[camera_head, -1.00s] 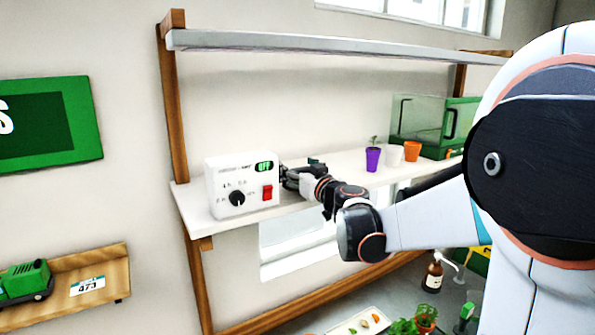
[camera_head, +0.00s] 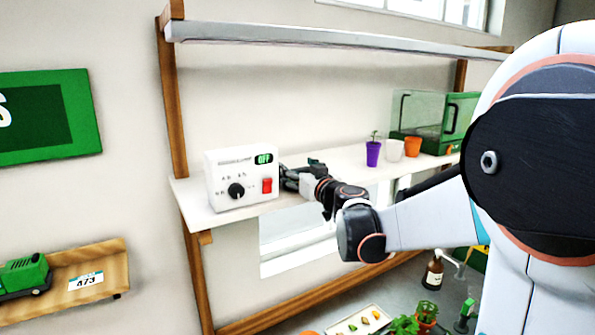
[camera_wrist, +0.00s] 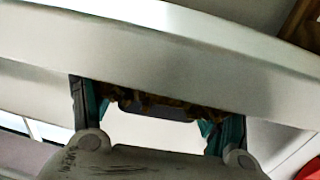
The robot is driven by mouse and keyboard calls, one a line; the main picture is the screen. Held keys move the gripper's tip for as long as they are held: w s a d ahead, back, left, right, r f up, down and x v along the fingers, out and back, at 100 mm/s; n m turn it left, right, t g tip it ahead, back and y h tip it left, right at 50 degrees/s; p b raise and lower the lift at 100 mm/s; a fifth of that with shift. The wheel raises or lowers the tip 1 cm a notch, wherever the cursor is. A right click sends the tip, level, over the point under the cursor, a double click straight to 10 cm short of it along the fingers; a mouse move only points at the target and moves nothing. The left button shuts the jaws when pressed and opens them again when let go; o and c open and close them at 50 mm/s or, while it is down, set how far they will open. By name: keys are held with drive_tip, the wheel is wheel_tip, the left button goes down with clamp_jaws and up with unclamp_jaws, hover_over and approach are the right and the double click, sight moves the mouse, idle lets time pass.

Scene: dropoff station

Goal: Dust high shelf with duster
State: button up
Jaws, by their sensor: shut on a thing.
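My gripper (camera_head: 290,178) is at the middle white shelf (camera_head: 340,163), just right of the white control box (camera_head: 238,190). In the wrist view my gripper (camera_wrist: 155,104) has its two dark and teal fingers on either side of a dark, ragged, brownish thing (camera_wrist: 150,103), which looks like the duster. It lies along the lower side of a white shelf edge (camera_wrist: 170,65); whether it touches cannot be told. In the head view the duster cannot be made out clearly. A long upper shelf (camera_head: 330,40) runs above, with nothing visible on it.
The control box has a black knob, a red switch and a display reading OFF. A purple pot (camera_head: 373,154), white pot (camera_head: 392,150), orange pot (camera_head: 412,146) and green glass-sided case (camera_head: 432,122) stand right on the middle shelf. A wooden post (camera_head: 172,105) rises at left.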

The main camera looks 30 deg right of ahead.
drive_tip(key=shift+s, duration=0.15)
drive_tip(key=shift+s+r, duration=0.1)
drive_tip(key=shift+s, duration=0.55)
drive_tip(key=shift+w+b, duration=0.55)
drive_tip(key=shift+w, duration=0.95)
drive_tip(key=shift+s, duration=0.1)
drive_tip(key=shift+s, duration=1.35)
drive_tip(key=shift+w+f+b, duration=0.2)
drive_tip(key=shift+w+b, duration=0.3)
drive_tip(key=shift+w, duration=0.85)
drive_tip(key=shift+s, duration=0.1)
